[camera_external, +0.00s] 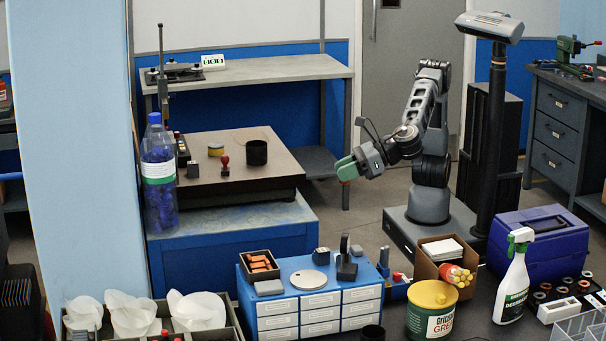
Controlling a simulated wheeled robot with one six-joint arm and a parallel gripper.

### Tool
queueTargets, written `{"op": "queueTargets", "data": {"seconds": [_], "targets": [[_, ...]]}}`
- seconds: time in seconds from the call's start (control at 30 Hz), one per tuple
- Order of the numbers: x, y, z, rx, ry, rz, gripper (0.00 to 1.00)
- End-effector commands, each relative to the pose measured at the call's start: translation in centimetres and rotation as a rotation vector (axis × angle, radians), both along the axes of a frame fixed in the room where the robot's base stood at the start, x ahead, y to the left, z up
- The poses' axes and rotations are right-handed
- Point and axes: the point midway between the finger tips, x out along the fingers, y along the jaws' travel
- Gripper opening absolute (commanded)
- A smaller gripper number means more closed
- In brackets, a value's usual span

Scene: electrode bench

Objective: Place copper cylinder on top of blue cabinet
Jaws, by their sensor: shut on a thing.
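My gripper (347,168) has green fingertips and is held out to the left in mid-air, right of the brown-topped bench. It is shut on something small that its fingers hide. I cannot make out a copper cylinder anywhere in the view. The blue cabinet (384,279) with white drawers stands in the front middle, below and left of my gripper and well apart from it. On its top are a box of orange-brown blocks (260,263), a pale round disc (309,280), a grey block (268,288) and a dark upright tool (346,262).
A tall blue bottle (159,185) stands left of the brown-topped bench (230,189). A black cup (257,152) is on that bench. A yellow-lidded tub (431,311), a spray bottle (514,280) and a cardboard box (426,262) stand right of the cabinet. The cabinet top has small clear patches.

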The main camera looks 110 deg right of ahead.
Motion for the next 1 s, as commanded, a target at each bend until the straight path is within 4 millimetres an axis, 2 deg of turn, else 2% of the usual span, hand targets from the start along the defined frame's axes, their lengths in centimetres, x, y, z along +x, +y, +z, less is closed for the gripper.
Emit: {"op": "queueTargets", "data": {"seconds": [0.03,0.1,0.2,0.3,0.43,0.6,0.73,0.87,1.0], "targets": [[-2.0,2.4,-1.2,-0.004,0.001,0.044,0.0],[-4.4,4.7,-2.3,-0.003,-0.001,0.077,0.0],[-7.3,6.9,-3.6,-0.002,0.0,0.105,0.0],[-9.5,8.1,-4.4,-0.001,-0.002,0.11,0.0],[-11.3,8.5,-5.3,-0.001,-0.001,0.075,0.0],[-11.2,7.1,-5.1,0.0,-0.002,-0.028,0.0],[-10.5,7.2,-5.4,-0.001,-0.001,-0.074,0.0],[-8.7,8.8,-6.5,-0.003,0.0,-0.089,0.0],[-6.0,11.4,-8.1,-0.003,0.0,-0.089,0.0]]}}
